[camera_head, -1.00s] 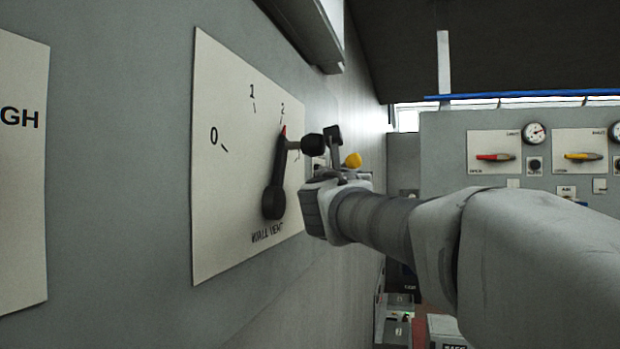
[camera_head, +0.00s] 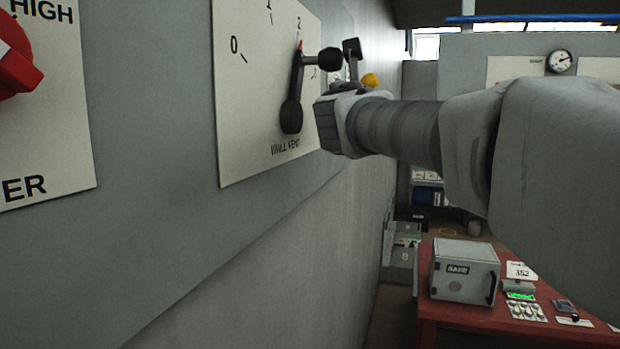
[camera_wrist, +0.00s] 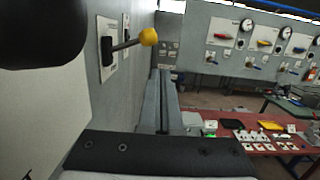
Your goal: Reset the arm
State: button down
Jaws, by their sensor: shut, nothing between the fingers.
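My arm stretches in from the right in the head view. My gripper (camera_head: 352,48) is beside the black knob (camera_head: 331,60) of the wall vent lever (camera_head: 297,90). The lever's red tip points at 2 on the white dial plate (camera_head: 240,120). The gripper's grey fingers (camera_wrist: 165,78) are together and empty in the wrist view. A large dark rounded shape, apparently the lever knob, fills that view's upper left. Whether the gripper touches the knob I cannot tell.
A lever with a yellow knob (camera_wrist: 148,37) sticks out from the wall beyond. A red table (camera_head: 470,312) bears a grey safe (camera_head: 465,272) at lower right. A red dial (camera_head: 15,65) is at far left. A control panel (camera_wrist: 240,45) stands at the back.

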jog(key=s+d+f+m+g, duration=0.4)
jog(key=s+f+m, duration=0.5)
jog(key=f+m, duration=0.15)
jog(key=s+d+f+m+g, duration=0.5)
jog(key=s+f+m, duration=0.35)
jog(key=f, duration=0.25)
jog(key=s+a+f+m+g+y, duration=0.2)
jog(key=s+a+f+m+y, duration=0.1)
jog(key=s+f+m, duration=0.3)
jog(key=s+a+f+m+g+y+b, duration=0.1)
jog(key=s+a+f+m+y, duration=0.2)
jog(key=s+f+m, duration=0.4)
notch_tip(320, 180, down, 4)
jog(key=shift+s+a+f+g+y, duration=0.1)
jog(key=shift+s+a+g+y, duration=0.3)
jog(key=shift+s+a, duration=0.35)
jog(key=shift+s+d, duration=0.15)
